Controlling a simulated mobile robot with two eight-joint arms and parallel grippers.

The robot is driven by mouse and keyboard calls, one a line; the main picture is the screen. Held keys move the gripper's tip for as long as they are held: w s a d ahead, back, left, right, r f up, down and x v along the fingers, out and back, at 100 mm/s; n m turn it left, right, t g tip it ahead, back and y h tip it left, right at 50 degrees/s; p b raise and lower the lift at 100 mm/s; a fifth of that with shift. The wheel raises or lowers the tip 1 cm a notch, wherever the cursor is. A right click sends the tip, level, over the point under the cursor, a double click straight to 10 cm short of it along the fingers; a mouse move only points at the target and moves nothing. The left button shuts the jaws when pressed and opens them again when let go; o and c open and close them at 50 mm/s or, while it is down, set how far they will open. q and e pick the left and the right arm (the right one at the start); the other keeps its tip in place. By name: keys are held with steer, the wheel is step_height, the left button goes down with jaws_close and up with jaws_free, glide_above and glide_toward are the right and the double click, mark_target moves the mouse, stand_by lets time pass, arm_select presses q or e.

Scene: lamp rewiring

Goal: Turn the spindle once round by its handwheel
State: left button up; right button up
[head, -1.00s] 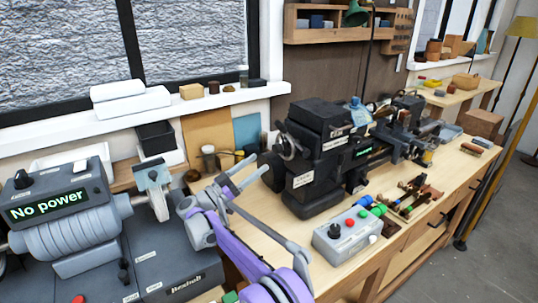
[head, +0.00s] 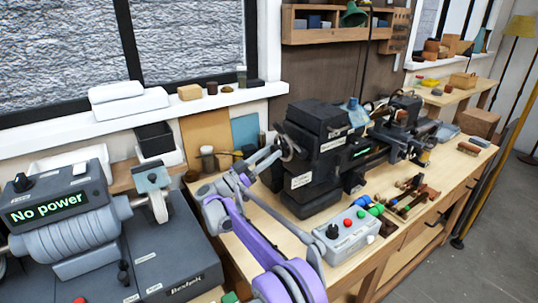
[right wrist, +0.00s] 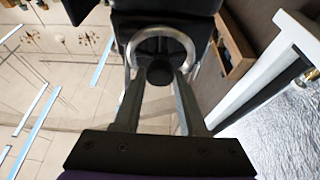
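The black lathe (head: 318,150) stands on the wooden bench, with a small lit green display. Its handwheel (head: 289,147) is on the left end of the headstock. In the right wrist view the handwheel (right wrist: 160,45) shows a pale metal rim and a dark centre with a round black hub. My right gripper (head: 273,155) is at the handwheel. Whether the fingertips touch the wheel cannot be told. My left gripper is not in view.
A grey control box (head: 347,231) with coloured buttons sits in front of the lathe. A grey machine (head: 65,215) reading "No power" stands at left. A window sill with boxes runs behind.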

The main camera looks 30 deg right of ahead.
jaws_close()
steer(key=shift+m, duration=0.4)
